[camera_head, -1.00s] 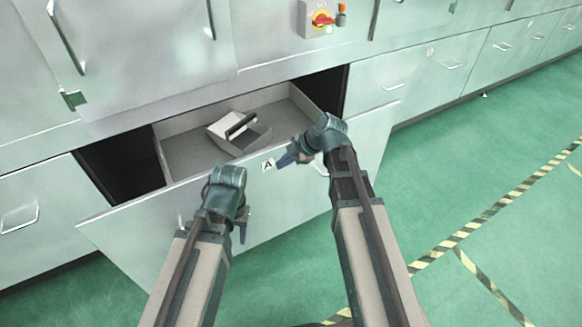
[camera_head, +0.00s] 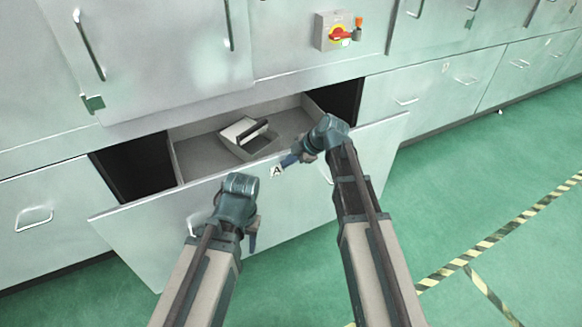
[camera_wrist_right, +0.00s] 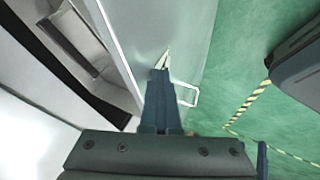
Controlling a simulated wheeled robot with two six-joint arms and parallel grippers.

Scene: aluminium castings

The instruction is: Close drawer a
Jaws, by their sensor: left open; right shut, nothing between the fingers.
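Drawer A (camera_head: 330,147) stands partly open in the grey cabinet, its wide front panel marked with a letter A label (camera_head: 277,171). Inside it lies a grey box-like item with a dark handle (camera_head: 247,135). My right gripper (camera_head: 288,160) is shut and empty at the front panel, close to the label. In the right wrist view its closed fingertips (camera_wrist_right: 164,60) are over the panel near its top edge; I cannot tell whether they touch. A bar handle (camera_wrist_right: 188,95) shows beside them. My left gripper (camera_head: 252,236) is in front of the panel's left part, its fingers partly hidden.
Closed drawers flank this one, at left (camera_head: 35,210) and right (camera_head: 425,95). A red and yellow switch box (camera_head: 338,31) is on the cabinet above. The green floor (camera_head: 480,190) with striped tape is clear at right.

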